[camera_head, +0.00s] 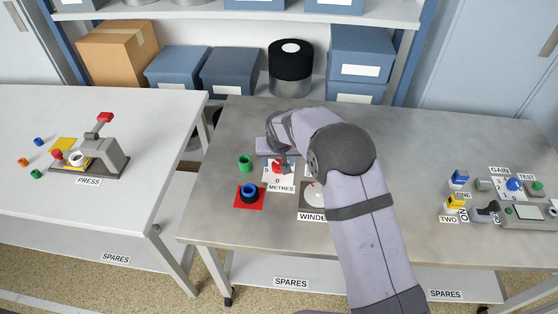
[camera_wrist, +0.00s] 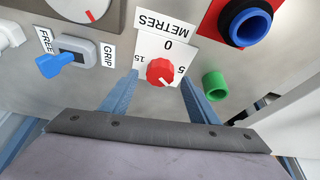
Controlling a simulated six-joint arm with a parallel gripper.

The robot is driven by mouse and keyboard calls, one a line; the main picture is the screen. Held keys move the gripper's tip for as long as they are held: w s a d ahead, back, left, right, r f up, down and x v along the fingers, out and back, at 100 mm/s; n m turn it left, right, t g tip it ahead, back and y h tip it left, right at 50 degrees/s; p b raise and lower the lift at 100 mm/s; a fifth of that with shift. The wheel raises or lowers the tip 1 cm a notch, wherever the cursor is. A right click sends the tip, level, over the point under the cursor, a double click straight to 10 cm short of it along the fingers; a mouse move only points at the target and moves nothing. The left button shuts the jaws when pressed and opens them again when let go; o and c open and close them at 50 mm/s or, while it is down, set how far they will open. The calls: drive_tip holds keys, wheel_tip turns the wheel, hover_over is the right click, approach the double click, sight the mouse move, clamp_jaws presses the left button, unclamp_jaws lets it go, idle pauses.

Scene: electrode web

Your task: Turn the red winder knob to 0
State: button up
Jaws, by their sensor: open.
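The red winder knob (camera_wrist: 160,72) sits on a white dial card (camera_wrist: 181,57) marked 0, 5 and 15, beside the METRES label (camera_wrist: 165,24). In the wrist view its white pointer mark faces the lower right, away from the 0 at the top and below the 5. My gripper (camera_wrist: 160,80) is open, with one blue finger on each side of the knob in that view. I cannot tell whether the fingers touch it. In the head view the knob (camera_head: 278,166) shows beside my gripper, partly covered.
A green cylinder (camera_wrist: 215,86) stands close beside my right-hand finger in the wrist view. A blue ring (camera_wrist: 250,25) sits on a red square. A blue-handled FREE/GRIP switch (camera_wrist: 65,58) lies left. The winder dial (camera_head: 312,193) is partly behind my arm.

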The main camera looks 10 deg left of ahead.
drive_tip(key=shift+x, duration=1.05)
drive_tip(key=c, duration=1)
drive_tip(key=shift+c, duration=0.2)
